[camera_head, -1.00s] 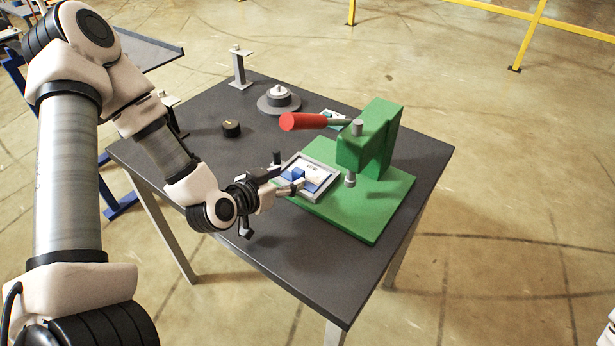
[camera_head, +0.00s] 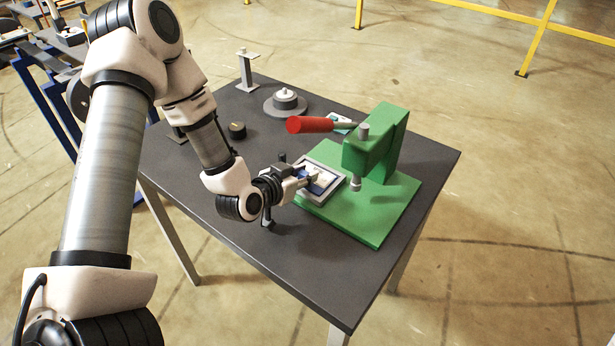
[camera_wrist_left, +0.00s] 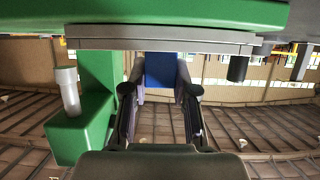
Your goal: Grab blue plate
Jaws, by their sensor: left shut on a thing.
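My left gripper (camera_head: 308,183) reaches in from the left to the grey frame (camera_head: 336,187) on the green press base. It is shut on the blue plate, which shows as a blue piece (camera_wrist_left: 161,70) between the two fingers (camera_wrist_left: 160,95) in the left wrist view. In that view the plate meets the edge of the grey frame (camera_wrist_left: 190,45). In the head view the fingers hide most of the plate. I cannot tell whether it is lifted off the frame. My right gripper is not in view.
A round grey stand (camera_head: 285,102), a small black knob (camera_head: 237,130) and a grey post (camera_head: 247,70) stand farther back on the dark table (camera_head: 300,270). The table's front is clear.

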